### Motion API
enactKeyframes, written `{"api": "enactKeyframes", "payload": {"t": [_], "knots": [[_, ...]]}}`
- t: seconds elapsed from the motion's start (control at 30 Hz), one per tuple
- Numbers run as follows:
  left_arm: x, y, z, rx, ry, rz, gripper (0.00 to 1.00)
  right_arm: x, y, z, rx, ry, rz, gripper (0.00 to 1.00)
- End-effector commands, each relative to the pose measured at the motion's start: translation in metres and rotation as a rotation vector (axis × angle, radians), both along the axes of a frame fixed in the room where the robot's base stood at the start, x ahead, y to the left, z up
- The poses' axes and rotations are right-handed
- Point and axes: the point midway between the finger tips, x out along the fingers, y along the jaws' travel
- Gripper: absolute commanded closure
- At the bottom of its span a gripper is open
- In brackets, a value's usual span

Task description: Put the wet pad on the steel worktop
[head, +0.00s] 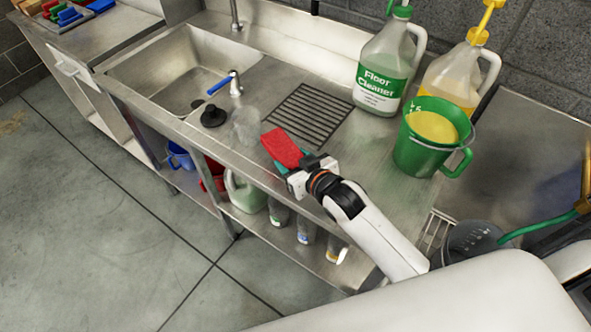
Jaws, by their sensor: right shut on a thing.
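A red pad (283,148) is held by my right gripper (298,168) over the front part of the steel worktop (340,172). A strip of teal shows along the pad's lower right edge; I cannot tell whether it is the pad's underside or a separate piece. The gripper is shut on the pad's near end. I cannot tell whether the pad touches the steel. A faint, wet-looking patch (246,127) lies on the steel just left of the pad. My left gripper is not in view.
A sink (180,75) lies to the left, with a black plug (212,116) on its near rim. A ribbed drain area (308,113) lies behind the pad. A floor cleaner jug (383,75), a yellow jug (455,78) and a green measuring jug (425,150) stand to the right.

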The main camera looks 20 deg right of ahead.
Motion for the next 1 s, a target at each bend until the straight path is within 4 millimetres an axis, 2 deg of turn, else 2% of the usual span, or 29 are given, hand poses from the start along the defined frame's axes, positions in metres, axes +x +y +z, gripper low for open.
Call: {"api": "enactKeyframes", "payload": {"t": [0.2, 0.3, 0.7, 0.73, 0.8, 0.83, 1.0], "knots": [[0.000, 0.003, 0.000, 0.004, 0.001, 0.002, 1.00, 0.000, 0.000, -0.029, 0.000, 0.002, -0.001, 0.67], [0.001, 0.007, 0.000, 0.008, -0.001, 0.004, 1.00, 0.000, 0.001, -0.037, 0.002, 0.000, -0.001, 0.67], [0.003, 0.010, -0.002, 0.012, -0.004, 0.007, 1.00, 0.000, 0.001, -0.043, 0.001, -0.002, 0.000, 0.67], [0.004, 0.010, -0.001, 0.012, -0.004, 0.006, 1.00, 0.000, 0.000, -0.042, 0.000, 0.000, 0.000, 0.39], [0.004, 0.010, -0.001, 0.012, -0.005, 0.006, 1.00, 0.000, 0.000, -0.042, 0.000, 0.000, 0.000, 0.27], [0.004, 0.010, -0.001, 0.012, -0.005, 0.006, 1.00, 0.000, 0.000, -0.042, 0.000, 0.000, 0.000, 0.23], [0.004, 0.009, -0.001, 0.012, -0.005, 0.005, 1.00, 0.000, 0.000, -0.042, 0.000, 0.000, 0.000, 0.22]]}}
